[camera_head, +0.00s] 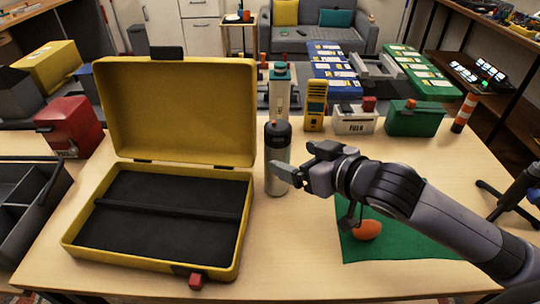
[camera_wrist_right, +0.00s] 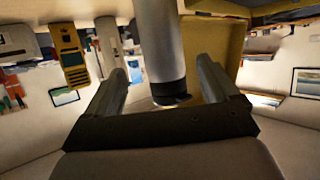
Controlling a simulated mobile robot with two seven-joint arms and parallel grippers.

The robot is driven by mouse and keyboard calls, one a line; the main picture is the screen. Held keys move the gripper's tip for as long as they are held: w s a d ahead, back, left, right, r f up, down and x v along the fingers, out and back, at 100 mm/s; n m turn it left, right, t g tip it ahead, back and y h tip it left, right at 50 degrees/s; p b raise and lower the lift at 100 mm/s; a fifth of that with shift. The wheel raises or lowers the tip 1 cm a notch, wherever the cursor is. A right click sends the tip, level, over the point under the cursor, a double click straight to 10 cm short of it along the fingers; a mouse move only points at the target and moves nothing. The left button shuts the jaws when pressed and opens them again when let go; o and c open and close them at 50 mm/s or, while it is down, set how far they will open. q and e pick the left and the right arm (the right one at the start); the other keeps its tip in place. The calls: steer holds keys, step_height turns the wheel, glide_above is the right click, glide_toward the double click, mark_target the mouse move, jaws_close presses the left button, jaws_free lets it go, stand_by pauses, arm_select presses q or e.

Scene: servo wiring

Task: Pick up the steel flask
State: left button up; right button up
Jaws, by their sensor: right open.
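The steel flask (camera_head: 277,178), a grey cylinder with a black lid, stands upright on the table just right of the open yellow case. My right gripper (camera_head: 302,165) is open and empty, its fingers level with the flask's upper body and pointing at it from the right. In the right wrist view, which looks upside down, the flask (camera_wrist_right: 163,45) shows between the two spread fingers (camera_wrist_right: 162,78), its black lid low in the picture. I cannot tell whether a finger touches it. My left gripper is not in view.
The yellow case (camera_head: 245,215) stands close left of the flask. A bottle with a teal lid (camera_head: 280,92) stands behind it, beside a yellow meter (camera_head: 316,105). A green mat (camera_head: 420,237) with an orange object (camera_head: 368,229) lies under my right arm. The front table middle is clear.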

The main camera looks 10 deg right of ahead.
mark_target(277, 151)
steer(key=shift+a+p+x, duration=0.2)
steer(key=shift+p+x, duration=0.1)
steer(key=shift+x, duration=3.05)
steer(key=shift+s, duration=0.1)
steer(key=c, duration=1.5)
steer(key=shift+r, duration=0.1)
steer(key=shift+r, duration=0.1)
